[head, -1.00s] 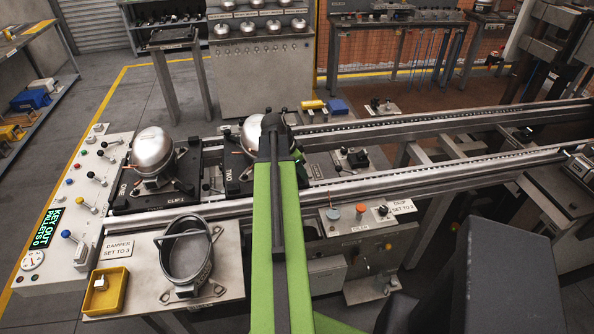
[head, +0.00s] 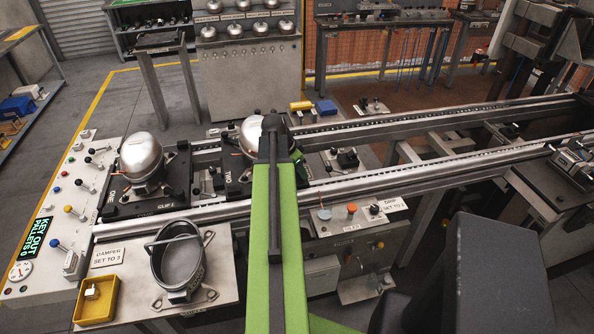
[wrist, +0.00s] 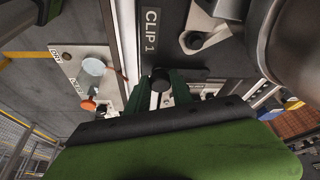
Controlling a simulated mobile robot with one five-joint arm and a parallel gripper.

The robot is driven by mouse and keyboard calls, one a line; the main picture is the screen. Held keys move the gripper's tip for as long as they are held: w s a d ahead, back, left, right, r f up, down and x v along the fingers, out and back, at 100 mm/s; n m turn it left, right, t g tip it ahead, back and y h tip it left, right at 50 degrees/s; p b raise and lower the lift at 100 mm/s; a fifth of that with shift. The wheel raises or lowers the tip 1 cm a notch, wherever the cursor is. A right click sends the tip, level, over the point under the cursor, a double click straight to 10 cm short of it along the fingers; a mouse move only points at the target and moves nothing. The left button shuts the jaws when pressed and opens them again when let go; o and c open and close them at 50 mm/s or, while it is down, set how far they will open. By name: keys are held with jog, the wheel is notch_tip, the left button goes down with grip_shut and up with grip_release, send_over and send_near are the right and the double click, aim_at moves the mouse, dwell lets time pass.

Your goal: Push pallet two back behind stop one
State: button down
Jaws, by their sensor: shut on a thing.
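I cannot tell which fitting is stop one.
The control panel (head: 75,200) reads KEY OUT, PALLETS 0. A pot-like housing (head: 178,262) and a yellow tray (head: 97,299) rest on the front table.

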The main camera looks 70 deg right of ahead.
jog(key=shift+s+d, duration=0.85)
jog(key=shift+s, duration=0.25)
jog(key=shift+s+d, duration=0.85)
jog(key=shift+s, duration=0.25)
jog(key=c, duration=1)
grip_release()
jog(key=shift+c, duration=0.2)
jog(key=p+v, duration=1.6)
jog(key=v, duration=0.1)
jog(key=shift+r, duration=0.2)
jog(key=shift+w+a, duration=0.15)
